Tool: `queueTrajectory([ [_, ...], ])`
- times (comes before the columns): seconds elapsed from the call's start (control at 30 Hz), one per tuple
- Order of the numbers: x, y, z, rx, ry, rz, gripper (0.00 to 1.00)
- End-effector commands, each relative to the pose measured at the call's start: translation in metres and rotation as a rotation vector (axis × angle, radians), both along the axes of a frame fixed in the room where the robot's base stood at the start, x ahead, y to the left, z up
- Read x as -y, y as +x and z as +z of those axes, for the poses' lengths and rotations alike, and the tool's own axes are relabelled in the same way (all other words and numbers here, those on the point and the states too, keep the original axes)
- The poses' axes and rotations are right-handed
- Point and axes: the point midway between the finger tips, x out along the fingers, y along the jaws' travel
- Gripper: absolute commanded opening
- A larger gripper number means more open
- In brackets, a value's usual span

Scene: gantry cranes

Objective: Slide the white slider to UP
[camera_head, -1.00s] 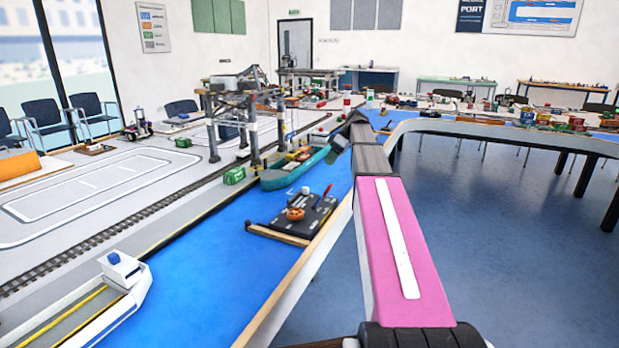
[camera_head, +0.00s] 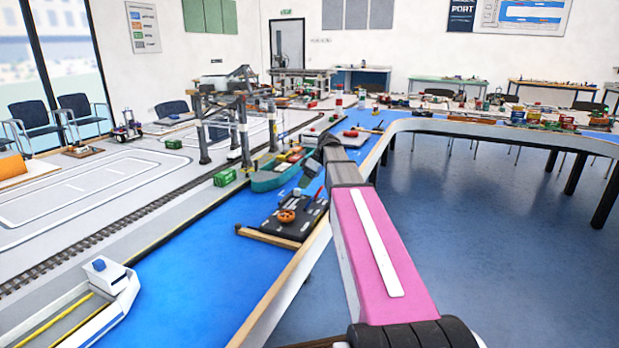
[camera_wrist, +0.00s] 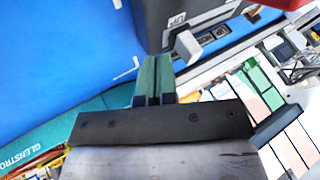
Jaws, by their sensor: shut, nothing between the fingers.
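The white slider (camera_wrist: 187,46) shows in the wrist view as a pale block-shaped knob at the edge of the dark control panel (camera_wrist: 160,14). A white "UP" label is on the panel just above the knob. My gripper (camera_wrist: 158,60) is shut and empty, its two green fingers side by side. Its tips are close to the left of the knob; I cannot tell whether they touch it. In the head view the control panel (camera_head: 267,222) lies on the blue table, and the end of my arm is over its far side. The slider is not clear there.
An orange wheel (camera_head: 286,216) and a red lever (camera_head: 319,193) stand on the panel. A teal ship (camera_head: 268,181) lies behind it, near a grey gantry crane (camera_head: 243,130). A white boat (camera_head: 106,282) is at the lower left. Open blue surface lies left of the panel.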

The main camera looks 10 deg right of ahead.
Motion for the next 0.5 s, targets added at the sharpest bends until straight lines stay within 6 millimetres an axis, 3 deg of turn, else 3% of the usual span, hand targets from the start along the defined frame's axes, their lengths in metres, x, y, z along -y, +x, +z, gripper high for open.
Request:
queueTrajectory([
  [0.13, -0.0067, -0.0103, 0.0001, 0.0, 0.0, 0.0, 0.0],
  [0.5, -0.0082, -0.0116, 0.0003, 0.0, 0.001, -0.001, 0.0],
])
